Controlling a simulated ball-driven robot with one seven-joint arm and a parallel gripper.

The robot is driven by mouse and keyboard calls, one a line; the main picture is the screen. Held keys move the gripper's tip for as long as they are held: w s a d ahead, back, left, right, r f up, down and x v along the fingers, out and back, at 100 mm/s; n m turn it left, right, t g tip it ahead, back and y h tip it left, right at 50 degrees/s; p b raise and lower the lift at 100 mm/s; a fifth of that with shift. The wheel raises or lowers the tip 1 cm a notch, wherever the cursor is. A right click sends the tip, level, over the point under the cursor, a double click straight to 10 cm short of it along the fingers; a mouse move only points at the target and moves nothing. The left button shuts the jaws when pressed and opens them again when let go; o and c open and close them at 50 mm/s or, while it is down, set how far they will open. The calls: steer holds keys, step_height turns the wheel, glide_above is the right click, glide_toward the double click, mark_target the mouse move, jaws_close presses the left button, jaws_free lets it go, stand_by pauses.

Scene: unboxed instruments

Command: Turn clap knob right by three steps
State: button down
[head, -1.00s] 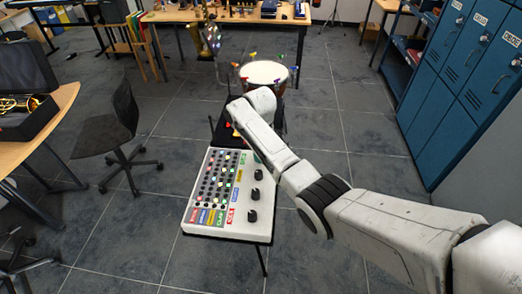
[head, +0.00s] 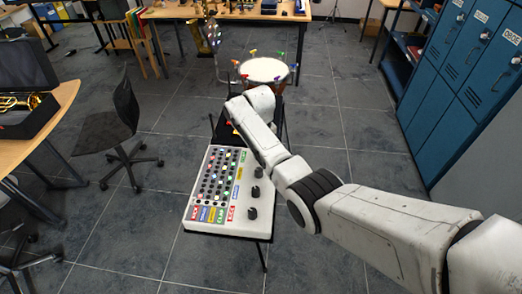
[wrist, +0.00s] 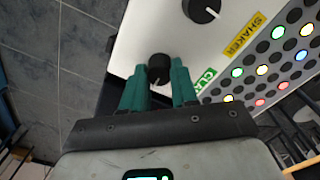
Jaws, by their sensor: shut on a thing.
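The clap knob (wrist: 158,61) is a black round knob on the white panel, beside a green label (wrist: 205,81) that reads "CLA" before a finger cuts it off. My gripper (wrist: 159,74) has green fingers, one on each side of this knob, and is shut on it. A small pale mark shows faintly on the knob's near side; its exact angle is hard to tell. In the head view the white instrument panel (head: 212,228) stands in front of me, and my arm hides the gripper and the clap knob.
The shaker knob (wrist: 201,8), with a white pointer line, sits beside the yellow shaker label (wrist: 243,34). Rows of lit buttons (wrist: 262,70) lie to the right. A drum (head: 264,70) stands behind the panel, a black chair (head: 118,125) to its left, blue lockers (head: 455,80) to the right.

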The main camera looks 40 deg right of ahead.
steer(key=shift+w+r, duration=0.1)
steer(key=c, duration=0.9)
jaws_free()
steer(key=shift+o, duration=0.2)
step_height(320, 180, up, 11)
steer(key=b, duration=0.1)
steer(key=shift+a, duration=0.15)
steer(key=shift+f, duration=0.25)
